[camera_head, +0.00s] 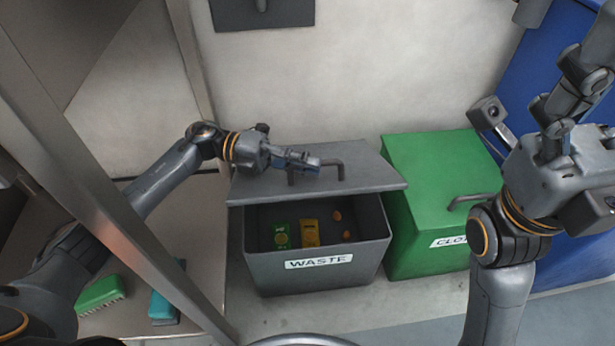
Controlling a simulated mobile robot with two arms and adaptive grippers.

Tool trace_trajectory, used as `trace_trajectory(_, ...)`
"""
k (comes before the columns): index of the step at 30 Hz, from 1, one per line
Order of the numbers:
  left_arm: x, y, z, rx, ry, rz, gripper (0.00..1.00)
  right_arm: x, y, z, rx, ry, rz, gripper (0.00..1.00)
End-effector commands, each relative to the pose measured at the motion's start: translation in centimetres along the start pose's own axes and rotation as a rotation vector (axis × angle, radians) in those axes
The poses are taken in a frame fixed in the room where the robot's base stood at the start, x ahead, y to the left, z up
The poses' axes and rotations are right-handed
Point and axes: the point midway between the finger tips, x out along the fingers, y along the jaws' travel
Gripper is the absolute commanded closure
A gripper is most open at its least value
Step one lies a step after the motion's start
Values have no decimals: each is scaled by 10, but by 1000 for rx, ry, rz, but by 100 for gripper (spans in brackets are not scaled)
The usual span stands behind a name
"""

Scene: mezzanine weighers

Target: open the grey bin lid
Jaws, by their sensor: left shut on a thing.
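The grey bin (262,270), labelled WASTE, stands on the floor in the middle of the head view. Its grey lid (365,180) is raised off the front rim and tilted, so the inside shows. My left gripper (312,163) reaches in from the left above the lid and is shut on the lid's dark bar handle (341,171). The fingers cover part of the handle. Inside the bin lie a green packet (281,234), a yellow packet (310,233) and small orange-brown pieces. My right arm stands at the right, and its finger opening cannot be made out.
A shut green bin (425,170) stands close on the right, with a blue surface (535,75) beyond it. A metal post (130,220) crosses the left side. A green brush (100,294) and a teal brush (163,306) lie at lower left. A pale wall is behind.

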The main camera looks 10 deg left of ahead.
Motion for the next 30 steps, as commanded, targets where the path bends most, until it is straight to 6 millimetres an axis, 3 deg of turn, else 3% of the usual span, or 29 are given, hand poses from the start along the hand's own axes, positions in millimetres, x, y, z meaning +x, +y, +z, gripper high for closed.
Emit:
trace_trajectory(1, -3, -10, 7, -20, -3, -11, 100, 1, 1, 2, 1, -13, 4, 23)
trace_trajectory(9, -10, -24, 24, -109, -2, -48, 100, -6, 2, 4, 5, -39, 14, 23)
trace_trajectory(24, -12, -25, 27, -129, -2, -54, 100, -8, 2, 4, 6, -42, 16, 23)
trace_trajectory(25, -12, -25, 27, -129, -2, -54, 86, -8, 2, 4, 6, -42, 16, 23)
trace_trajectory(28, -12, -25, 27, -129, -2, -54, 65, -8, 2, 4, 6, -42, 16, 23)
trace_trajectory(30, -11, -25, 27, -129, -1, -54, 64, -8, 2, 4, 7, -42, 16, 23)
